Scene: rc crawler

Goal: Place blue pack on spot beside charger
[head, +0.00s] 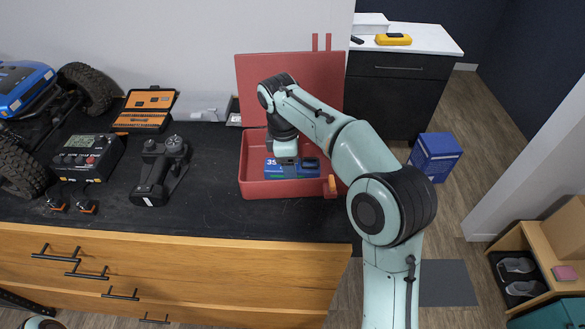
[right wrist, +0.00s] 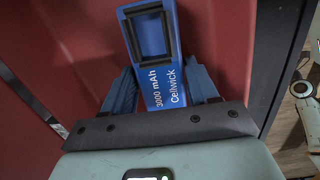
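The blue pack (head: 292,168) lies in the open red case (head: 252,187) on the dark worktop. In the right wrist view the blue pack (right wrist: 152,52), with a black handle-like frame and white lettering, is between the fingers of my right gripper (right wrist: 160,85). The pack sits slightly tilted to the fingers, which look apart with narrow gaps beside it. In the head view my right gripper (head: 286,158) reaches down into the case, partly covering the pack. The charger (head: 88,157), a black box with a display, stands at the left. No marked spot shows clearly beside it. My left gripper is not visible.
A black transmitter (head: 160,170) stands right of the charger, with an orange-and-black bit case (head: 146,109) behind it. The blue RC crawler (head: 30,90) fills the far left. Orange-tipped leads (head: 72,205) lie before the charger. Worktop between transmitter and red case is clear.

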